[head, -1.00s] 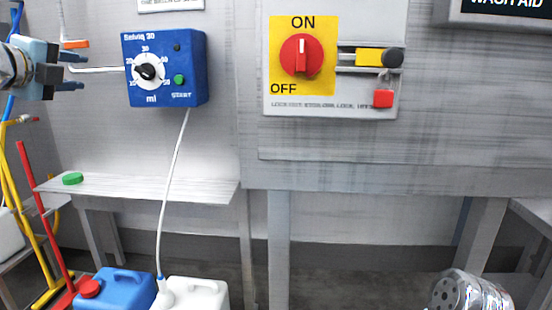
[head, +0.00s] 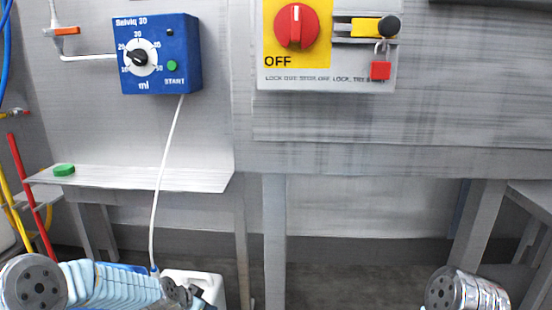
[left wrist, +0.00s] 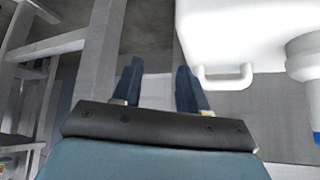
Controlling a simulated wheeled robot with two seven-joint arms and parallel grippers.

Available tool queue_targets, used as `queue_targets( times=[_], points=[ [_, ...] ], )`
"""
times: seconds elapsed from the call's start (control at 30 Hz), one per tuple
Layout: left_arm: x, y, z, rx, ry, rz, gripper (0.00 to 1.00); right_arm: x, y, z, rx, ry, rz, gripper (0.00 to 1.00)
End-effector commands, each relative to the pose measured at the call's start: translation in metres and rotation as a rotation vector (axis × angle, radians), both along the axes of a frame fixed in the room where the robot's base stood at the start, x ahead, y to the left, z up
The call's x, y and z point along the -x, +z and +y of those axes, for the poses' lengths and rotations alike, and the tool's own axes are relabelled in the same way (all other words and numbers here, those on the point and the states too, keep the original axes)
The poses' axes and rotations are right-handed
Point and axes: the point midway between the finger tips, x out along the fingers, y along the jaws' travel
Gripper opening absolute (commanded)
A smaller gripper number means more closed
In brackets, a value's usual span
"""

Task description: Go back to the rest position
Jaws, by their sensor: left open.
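My left arm reaches in along the bottom left of the head view, in front of the canisters. My left gripper (left wrist: 160,88) shows in the left wrist view with its two blue fingers apart and nothing between them. In the head view its end is low, over the white canister (head: 208,282), and the fingers cannot be made out clearly. A white canister with a handle also shows at the upper right of the left wrist view (left wrist: 240,35). Part of my right arm shows at the bottom right of the head view, but the right gripper is not in view.
A blue dosing unit (head: 158,55) with a dial hangs on the wall; its white hose runs down to the canisters. A green cap (head: 64,170) lies on the metal shelf (head: 140,180). A red rotary switch (head: 296,26) is on the right panel. The blue canister is mostly hidden.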

Motion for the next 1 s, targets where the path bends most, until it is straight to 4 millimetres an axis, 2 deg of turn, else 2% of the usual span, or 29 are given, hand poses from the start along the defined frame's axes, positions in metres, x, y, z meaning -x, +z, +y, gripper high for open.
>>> queue_targets(
  times=[0.03,0.1,0.17,0.2,0.3,0.4,0.5,0.6,1.0],
  points=[
    [0.026,-0.039,-0.015,0.042,0.040,0.081,0.43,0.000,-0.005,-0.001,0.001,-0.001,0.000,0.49],
    [0.066,-0.082,-0.034,0.102,0.119,0.194,0.43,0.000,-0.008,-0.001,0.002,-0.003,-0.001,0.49],
    [0.105,-0.116,-0.049,0.146,0.190,0.292,0.43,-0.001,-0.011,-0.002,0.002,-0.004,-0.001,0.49],
    [0.131,-0.135,-0.057,0.171,0.240,0.355,0.43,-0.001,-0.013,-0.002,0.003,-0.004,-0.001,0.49],
    [0.196,-0.171,-0.074,0.218,0.358,0.501,0.43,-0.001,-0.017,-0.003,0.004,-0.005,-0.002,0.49],
    [0.248,-0.190,-0.084,0.244,0.461,0.613,0.43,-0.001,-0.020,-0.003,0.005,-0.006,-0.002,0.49],
    [0.283,-0.199,-0.089,0.257,0.533,0.685,0.43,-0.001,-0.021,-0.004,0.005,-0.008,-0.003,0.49],
    [0.299,-0.201,-0.090,0.263,0.571,0.718,0.43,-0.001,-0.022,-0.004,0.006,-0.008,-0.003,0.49],
    [0.300,-0.201,-0.090,0.263,0.573,0.720,0.43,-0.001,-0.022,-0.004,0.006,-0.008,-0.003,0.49]
  ],
)
